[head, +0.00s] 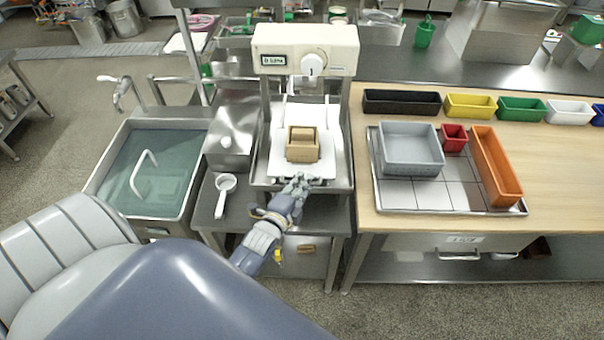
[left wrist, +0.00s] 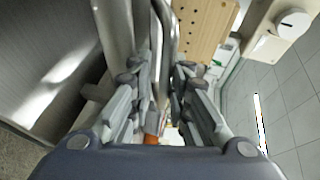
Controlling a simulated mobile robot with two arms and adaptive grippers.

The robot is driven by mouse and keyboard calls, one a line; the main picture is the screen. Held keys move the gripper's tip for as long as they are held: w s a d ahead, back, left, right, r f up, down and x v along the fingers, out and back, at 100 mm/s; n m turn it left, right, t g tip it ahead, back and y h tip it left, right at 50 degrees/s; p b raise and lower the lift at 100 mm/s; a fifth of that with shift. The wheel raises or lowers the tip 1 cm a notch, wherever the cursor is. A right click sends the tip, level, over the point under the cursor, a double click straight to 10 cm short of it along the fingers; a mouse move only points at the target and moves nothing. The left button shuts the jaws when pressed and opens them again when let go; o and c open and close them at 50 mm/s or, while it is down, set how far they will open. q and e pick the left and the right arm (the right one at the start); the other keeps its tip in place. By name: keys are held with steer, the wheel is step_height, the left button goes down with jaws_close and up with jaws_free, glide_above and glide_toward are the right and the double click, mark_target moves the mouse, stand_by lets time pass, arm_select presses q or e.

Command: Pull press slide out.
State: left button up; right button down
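The press (head: 305,50) stands in the middle of the head view, with a white head, a small display and a round knob. Below the head, its slide (head: 277,163) is a white plate with a wooden block-shaped box (head: 302,146) on it. The slide's handle is at its front edge, mostly hidden by my left gripper (head: 298,184). In the left wrist view, my left gripper (left wrist: 160,78) has its fingers close on both sides of a metal handle bar (left wrist: 165,40) and appears shut on it. My right gripper is not in view.
A white ladle-like scoop (head: 224,190) lies left of the press. At the right, a wooden table (head: 560,170) holds a tray (head: 445,208) with grey, red and orange bins. Open floor lies in front.

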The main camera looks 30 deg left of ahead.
arm_select(q)
steer(key=shift+s+r, duration=0.1)
steer(key=shift+s, duration=0.05)
steer(key=shift+v, duration=4)
steer(key=s+d+f+n+g+h+b, duration=0.1)
steer(key=s+d+f+n+g, duration=0.3)
steer(key=f, duration=0.6)
steer(key=s+d+f+n+g+h+b, duration=0.1)
steer(key=s+f, duration=0.4)
steer(key=f, duration=0.6)
steer(key=s+d+f+n+g+h+b, duration=0.1)
steer(key=s+d+f+n+g, duration=0.3)
steer(key=f, duration=0.6)
steer(key=s+f+n+g, duration=0.1)
steer(key=s+f+g, duration=0.1)
steer(key=s+f, duration=0.2)
steer(key=s+a+f+n+g+b, duration=0.1)
steer(key=s+f, duration=0.4)
steer(key=s, duration=0.6)
steer(key=s+f+n+g, duration=0.2)
steer(key=s+f, duration=0.2)
steer(key=s, duration=0.3)
steer(key=shift+s+a+f+g+y, duration=0.25)
steer(key=shift+s+a+g+y, duration=0.05)
steer(key=shift+s, duration=0.05)
